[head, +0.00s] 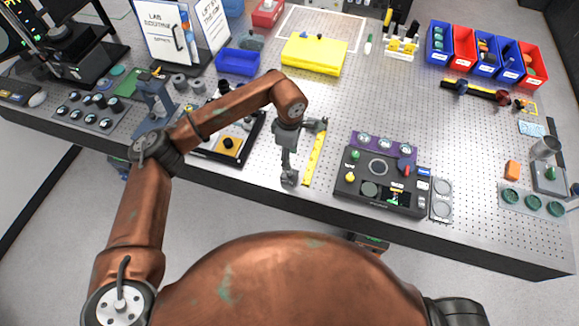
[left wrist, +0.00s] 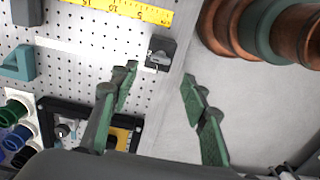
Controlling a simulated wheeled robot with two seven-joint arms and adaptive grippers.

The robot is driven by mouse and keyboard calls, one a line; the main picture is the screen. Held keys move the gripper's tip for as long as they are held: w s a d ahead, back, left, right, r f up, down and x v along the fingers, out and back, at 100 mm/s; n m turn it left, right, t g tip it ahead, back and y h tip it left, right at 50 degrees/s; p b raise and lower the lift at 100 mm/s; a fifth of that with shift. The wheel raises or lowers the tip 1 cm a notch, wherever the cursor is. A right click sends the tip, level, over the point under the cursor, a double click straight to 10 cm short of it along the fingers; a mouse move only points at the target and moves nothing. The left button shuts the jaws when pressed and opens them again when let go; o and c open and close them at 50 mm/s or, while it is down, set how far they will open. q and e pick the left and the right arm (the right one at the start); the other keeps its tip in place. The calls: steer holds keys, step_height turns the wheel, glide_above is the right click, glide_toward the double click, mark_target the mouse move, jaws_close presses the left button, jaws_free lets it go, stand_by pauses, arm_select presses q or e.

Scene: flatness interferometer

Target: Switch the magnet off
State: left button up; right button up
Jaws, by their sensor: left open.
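A small dark block with a grey knob on its face (left wrist: 160,52), which looks like the switchable magnet, sits at the front edge of the perforated table. In the head view the block (head: 289,179) shows just below my gripper, partly hidden. I cannot tell which way its knob is set. My left gripper (head: 287,155) points down over the table's front edge. In the left wrist view its two green fingers (left wrist: 160,75) are spread apart with nothing between them. The block lies beyond the fingertips, and no contact is visible. My right gripper is not in view.
A yellow ruler (head: 315,158) lies right of the gripper. A dark control box (head: 347,186) with dials and buttons stands farther right. A black-framed device (head: 205,152) stands left. Colored bins (head: 464,52) and a yellow block (head: 314,58) are at the back.

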arm_select(q)
step_height(320, 180, down, 8)
steer(key=shift+r+p, duration=0.25)
steer(key=shift+p, duration=0.5)
steer(key=shift+c, duration=0.3)
jaws_close()
